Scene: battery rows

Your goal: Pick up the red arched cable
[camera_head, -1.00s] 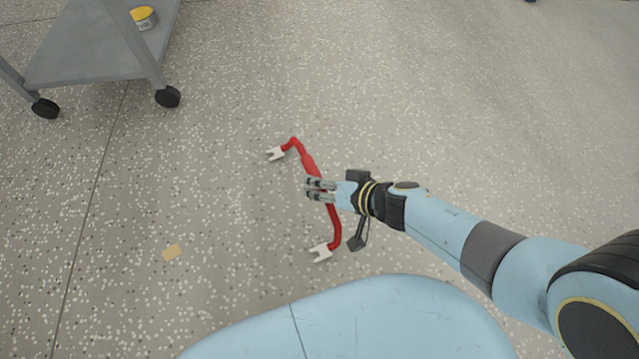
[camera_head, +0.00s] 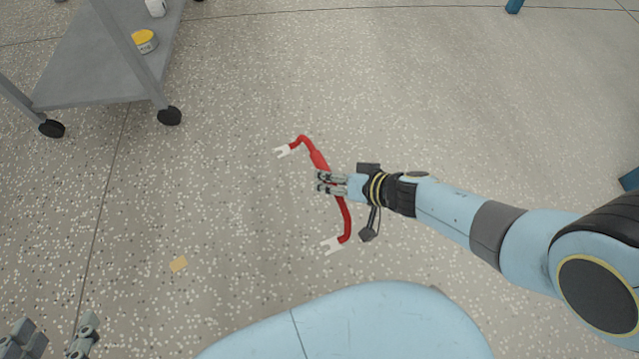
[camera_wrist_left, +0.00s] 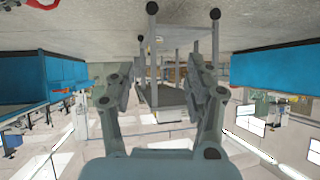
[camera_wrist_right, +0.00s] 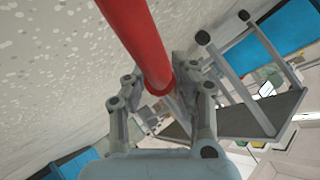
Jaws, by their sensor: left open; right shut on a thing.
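The red arched cable (camera_head: 319,160) has a white forked lug at each end and shows in the middle of the head view. My right gripper (camera_head: 323,182) is shut on the cable near its middle. In the right wrist view the red cable (camera_wrist_right: 140,45) runs between the fingers of the right gripper (camera_wrist_right: 165,95). My left gripper (camera_head: 58,338) is open and empty at the bottom left of the head view, far from the cable. The left wrist view shows its fingers (camera_wrist_left: 160,85) spread apart, and a bit of red (camera_wrist_left: 42,4) at the top left edge.
A grey wheeled cart (camera_head: 85,75) stands at the upper left, with a yellow-lidded tin (camera_head: 144,41) on its shelf. The floor around the cable is clear.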

